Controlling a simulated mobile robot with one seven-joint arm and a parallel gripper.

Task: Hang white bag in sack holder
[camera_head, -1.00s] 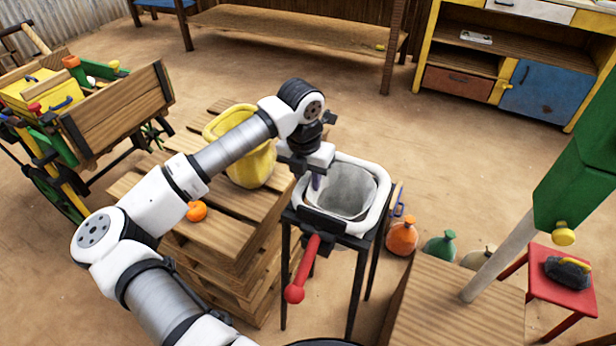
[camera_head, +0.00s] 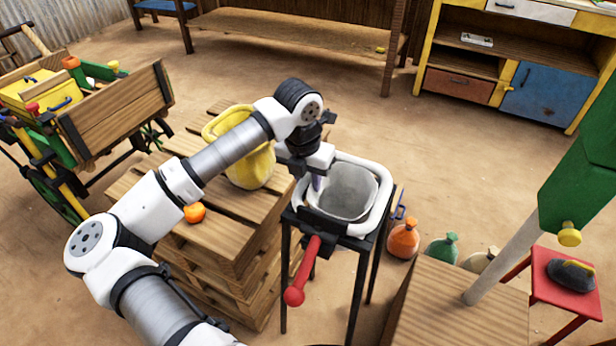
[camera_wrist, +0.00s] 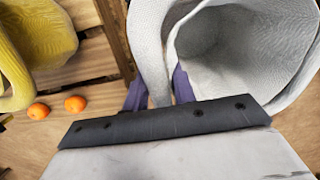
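The white bag (camera_head: 347,190) sits open-mouthed in the black-legged sack holder (camera_head: 359,285), its thick pale rim around the top. A red-knobbed lever (camera_head: 302,272) sticks out at the holder's front. My gripper (camera_head: 318,181) is at the left side of the bag's rim, pointing down. In the wrist view the bag (camera_wrist: 245,45) fills the upper right, and the purple fingers of my gripper (camera_wrist: 159,90) stand on either side of its rim, closed on it. The fingertips' lower ends are hidden, and so is most of the bag's underside.
A pallet stack (camera_head: 237,262) with a yellow bucket-like bag (camera_head: 252,168) and oranges (camera_head: 195,212) stands just left. Open floor lies behind.

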